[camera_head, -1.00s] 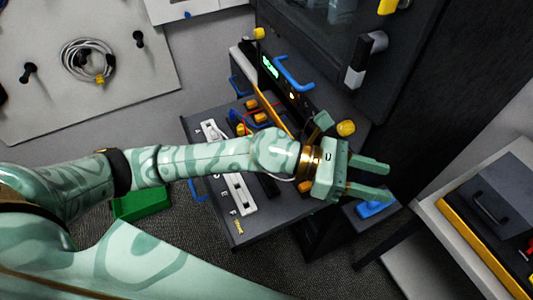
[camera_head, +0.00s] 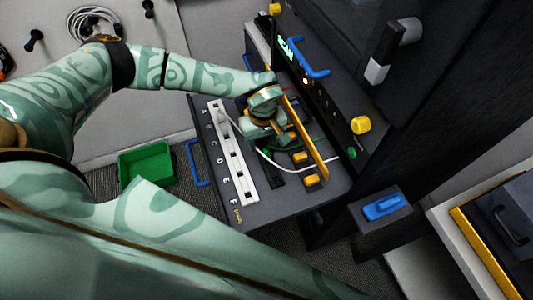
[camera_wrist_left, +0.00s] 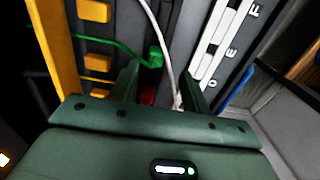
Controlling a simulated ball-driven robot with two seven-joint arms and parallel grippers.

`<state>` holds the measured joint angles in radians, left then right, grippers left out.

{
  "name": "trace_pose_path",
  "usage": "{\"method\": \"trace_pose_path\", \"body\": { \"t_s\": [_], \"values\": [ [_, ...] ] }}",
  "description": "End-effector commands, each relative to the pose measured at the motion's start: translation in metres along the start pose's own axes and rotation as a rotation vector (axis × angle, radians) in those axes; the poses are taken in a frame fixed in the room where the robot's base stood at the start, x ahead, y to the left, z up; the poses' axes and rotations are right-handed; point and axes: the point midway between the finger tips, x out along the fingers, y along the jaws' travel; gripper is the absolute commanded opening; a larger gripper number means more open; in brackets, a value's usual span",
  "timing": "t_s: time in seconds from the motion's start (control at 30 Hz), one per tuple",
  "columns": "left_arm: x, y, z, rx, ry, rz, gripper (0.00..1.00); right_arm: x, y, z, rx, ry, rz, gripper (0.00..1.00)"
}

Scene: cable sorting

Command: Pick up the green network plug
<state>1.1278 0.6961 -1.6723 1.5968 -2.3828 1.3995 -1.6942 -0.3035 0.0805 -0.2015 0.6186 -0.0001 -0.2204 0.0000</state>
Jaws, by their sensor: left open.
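The green network plug (camera_wrist_left: 155,57) shows in the left wrist view, just beyond and between the fingertips of my left gripper (camera_wrist_left: 160,84). Its green cable (camera_wrist_left: 100,42) runs left between the orange blocks. In the head view the left gripper (camera_head: 262,128) points down over the grey shelf, and its hand hides the plug there. The gripper is open; I see no grip on the plug. A red plug (camera_wrist_left: 148,96) and a white cable (camera_wrist_left: 163,40) also show between the fingers. My right gripper is not in view.
A white lettered strip (camera_head: 232,155) lies on the shelf beside the hand. An orange rail (camera_head: 307,135) and orange blocks (camera_head: 299,158) stand on the other side. A green bin (camera_head: 146,164) is on the floor at left. The dark cabinet (camera_head: 440,110) rises at right.

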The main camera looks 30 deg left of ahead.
Motion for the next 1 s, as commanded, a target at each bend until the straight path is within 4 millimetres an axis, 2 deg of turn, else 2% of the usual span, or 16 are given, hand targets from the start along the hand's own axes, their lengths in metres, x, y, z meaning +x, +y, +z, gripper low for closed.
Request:
{"method": "trace_pose_path", "body": {
  "t_s": [0.17, 0.4, 0.7, 0.87, 0.9, 1.0],
  "values": [
    [0.015, 0.002, 0.001, 0.001, -0.002, 0.001, 0.47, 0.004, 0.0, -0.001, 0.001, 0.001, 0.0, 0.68],
    [0.053, 0.007, 0.001, -0.001, -0.003, 0.0, 0.47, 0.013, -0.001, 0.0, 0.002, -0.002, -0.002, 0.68],
    [0.058, 0.007, 0.001, 0.0, -0.002, 0.001, 0.47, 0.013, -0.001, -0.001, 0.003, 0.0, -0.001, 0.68],
    [0.058, 0.007, 0.001, -0.001, -0.002, 0.001, 0.03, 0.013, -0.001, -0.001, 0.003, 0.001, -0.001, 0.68],
    [0.058, 0.007, 0.001, -0.001, -0.002, 0.001, 0.0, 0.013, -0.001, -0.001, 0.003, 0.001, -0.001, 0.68],
    [0.058, 0.007, 0.001, -0.001, -0.002, 0.001, 0.0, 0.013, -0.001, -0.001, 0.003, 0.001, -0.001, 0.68]
  ]
}}
